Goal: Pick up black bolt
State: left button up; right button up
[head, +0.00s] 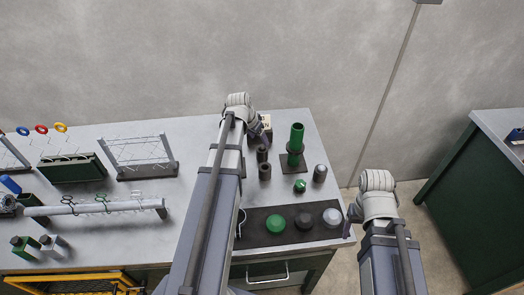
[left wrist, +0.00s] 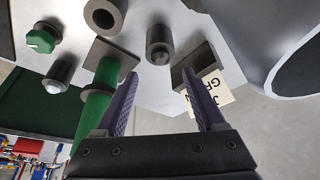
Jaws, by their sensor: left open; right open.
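Two short dark cylinders stand upright on the bench in the head view, a rear one (head: 262,153) and a front one (head: 265,171). In the left wrist view the rear dark cylinder (left wrist: 160,42) has a lighter rounded centre, and the front one (left wrist: 103,14) looks hollow. A black hexagonal piece (head: 303,221) sits on the dark mat. I cannot tell for sure which is the black bolt. My left gripper (head: 262,133) is open and empty; its fingers (left wrist: 160,76) point towards the rear dark cylinder, apart from it. My right gripper (head: 351,215) is open by the bench's right edge.
A green tube (head: 296,138) stands on a dark plate right of the dark cylinders. A grey cylinder (head: 320,173) and a green hexagonal piece (head: 300,185) are nearby. A dark block with a label card (left wrist: 211,92) is close to my left fingers. Racks fill the bench's left.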

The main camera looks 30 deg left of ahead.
aim_at(262, 146)
pick_arm(q)
jog(key=b+x, duration=0.4)
jog(key=x, duration=0.1)
jog(key=shift+s+a, duration=0.1)
jog(key=shift+s, duration=0.1)
jog(key=shift+r, duration=0.1)
grip_shut()
dwell(0.4)
